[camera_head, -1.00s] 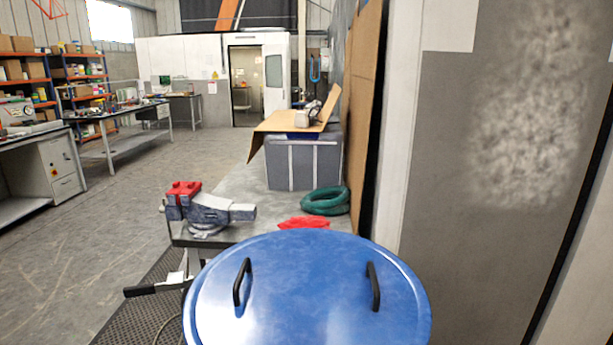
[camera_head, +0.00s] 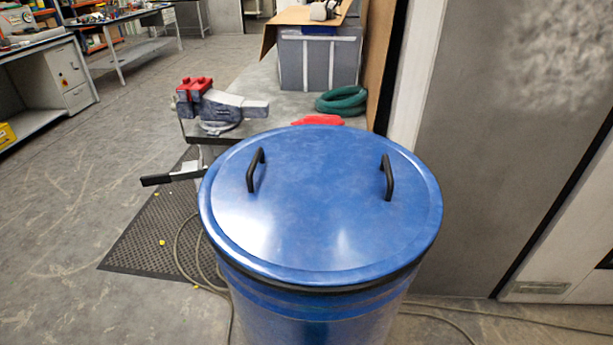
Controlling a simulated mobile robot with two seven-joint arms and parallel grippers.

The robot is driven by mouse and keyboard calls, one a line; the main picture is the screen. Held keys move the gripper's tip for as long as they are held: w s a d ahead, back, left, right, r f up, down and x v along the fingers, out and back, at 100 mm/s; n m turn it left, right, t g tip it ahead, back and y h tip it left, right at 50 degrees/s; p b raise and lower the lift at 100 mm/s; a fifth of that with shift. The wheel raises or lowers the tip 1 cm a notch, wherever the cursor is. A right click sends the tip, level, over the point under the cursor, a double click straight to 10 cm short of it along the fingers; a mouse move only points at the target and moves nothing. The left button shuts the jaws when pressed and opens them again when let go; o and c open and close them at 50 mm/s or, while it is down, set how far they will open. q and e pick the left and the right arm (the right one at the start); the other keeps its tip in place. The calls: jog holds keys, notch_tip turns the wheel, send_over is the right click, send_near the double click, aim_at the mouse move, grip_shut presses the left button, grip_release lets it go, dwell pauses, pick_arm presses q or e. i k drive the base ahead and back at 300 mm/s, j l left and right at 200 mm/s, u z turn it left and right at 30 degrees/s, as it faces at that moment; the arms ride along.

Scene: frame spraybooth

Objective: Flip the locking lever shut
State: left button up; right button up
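A blue drum (camera_head: 305,306) stands upright in front of me, with a blue round lid (camera_head: 320,215) on top. The lid has two black handles, a left one (camera_head: 254,170) and a right one (camera_head: 387,177). A lever with a black grip (camera_head: 157,180) and a light metal part (camera_head: 187,172) sticks out to the left at the drum's far left side. Its inner end is partly hidden behind the lid, so I cannot tell exactly how it is attached. Neither of my grippers is in view.
Behind the drum is a grey bench (camera_head: 250,98) with a red and grey vise (camera_head: 218,105), a red cloth (camera_head: 320,120), a green hose coil (camera_head: 342,100) and a grey crate (camera_head: 318,68). A dark mat (camera_head: 150,235) and a cable (camera_head: 181,250) lie left of the drum. A wall stands right.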

aim_at(190, 170)
jog(key=k, duration=0.55)
jog(key=k+z, duration=0.1)
jog(key=z, duration=1.15)
jog(key=j+z, duration=0.2)
jog(key=z, duration=1.45)
jog(key=k+j, duration=0.3)
jog(key=j, duration=0.25)
jog(key=k+j, duration=0.25)
jog(key=j, duration=0.3)
jog(key=k+j+z, duration=0.1)
jog(key=k+j, duration=0.2)
jog(key=j, duration=0.2)
jog(key=k+j, duration=0.3)
jog(key=j, duration=0.25)
jog(key=k+j, duration=0.25)
jog(key=j, duration=0.25)
jog(key=k+j, duration=0.3)
jog(key=j, duration=0.2)
jog(key=k+j+z, duration=0.1)
jog(key=k+j, duration=0.2)
jog(key=j, duration=0.25)
jog(key=k+j, duration=0.35)
jog(key=j, duration=0.15)
